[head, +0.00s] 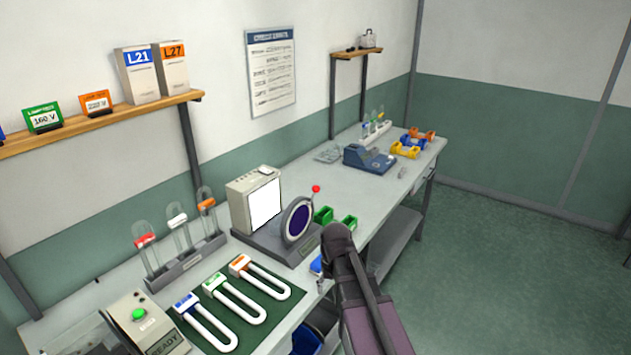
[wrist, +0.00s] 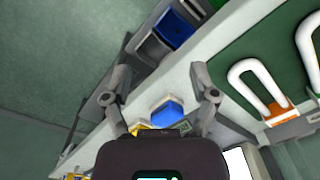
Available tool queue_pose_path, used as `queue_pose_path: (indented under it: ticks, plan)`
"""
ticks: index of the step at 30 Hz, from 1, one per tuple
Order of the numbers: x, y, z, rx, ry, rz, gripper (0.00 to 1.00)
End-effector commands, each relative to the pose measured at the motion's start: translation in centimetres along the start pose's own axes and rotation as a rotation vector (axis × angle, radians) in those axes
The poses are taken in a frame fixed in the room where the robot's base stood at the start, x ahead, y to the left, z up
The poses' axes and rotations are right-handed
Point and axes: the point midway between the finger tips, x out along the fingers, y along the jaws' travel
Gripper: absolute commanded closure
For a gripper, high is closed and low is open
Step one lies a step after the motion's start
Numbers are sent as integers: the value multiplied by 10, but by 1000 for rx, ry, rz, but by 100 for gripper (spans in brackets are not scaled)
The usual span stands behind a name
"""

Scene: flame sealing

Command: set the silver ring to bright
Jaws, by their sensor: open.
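The silver ring (head: 284,229) stands upright around a dark purple disc on a grey-blue base (head: 265,243), in front of a box with a lit white screen (head: 266,203). A thin lever with a red ball (head: 316,188) rises from the ring's upper right. My gripper shows in the wrist view (wrist: 160,82) with its two fingers wide apart and nothing held between them. In the head view my arm's end is to the right of the ring, apart from it, above the bench's front edge. The ring is not recognisable in the wrist view.
Small green bins (head: 347,223) stand close behind my arm's end. A blue bin (wrist: 168,112) shows beyond my fingers. White bent tubes lie on a green mat (head: 277,312); a rack (head: 190,264) holds clear tubes. The floor to the right is clear.

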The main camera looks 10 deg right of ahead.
Motion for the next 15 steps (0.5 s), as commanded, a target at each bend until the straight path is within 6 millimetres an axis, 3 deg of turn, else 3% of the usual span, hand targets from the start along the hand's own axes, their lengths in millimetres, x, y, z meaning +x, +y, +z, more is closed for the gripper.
queue_pose_path:
  ticks: [1, 15]
  plan:
    - [-20, 0, -20, 6, 1, -5, 24]
    - [-105, 4, -136, 65, 6, -51, 24]
